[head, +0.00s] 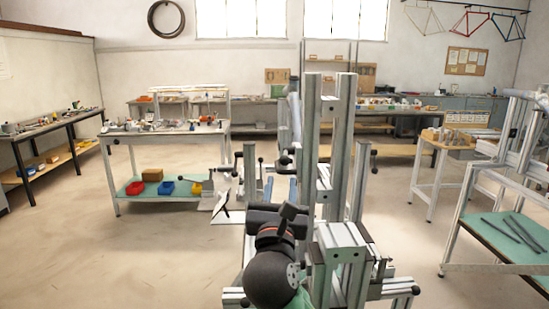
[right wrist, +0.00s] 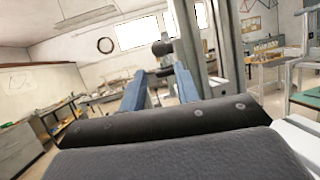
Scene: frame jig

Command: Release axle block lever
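The frame jig (head: 338,150), with tall aluminium posts, stands in the middle of the head view. Several small levers with black knobs sit on it; I cannot tell for sure which is the axle block lever. My right gripper (head: 281,188) is in front of the jig, its two blue-grey fingers pointing away and apart. In the right wrist view the fingers (right wrist: 160,90) are open with a clear gap. A dark round knob (right wrist: 162,48) shows beyond the fingertips, in line with the gap; contact is not visible. My left gripper is not in view.
A bench with a green lower shelf (head: 133,188) holding small bins stands behind left. A small wooden-topped table (head: 447,142) and a rack with a green shelf (head: 505,238) stand at right. Jig posts rise close to my right gripper's right side. The floor at left is clear.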

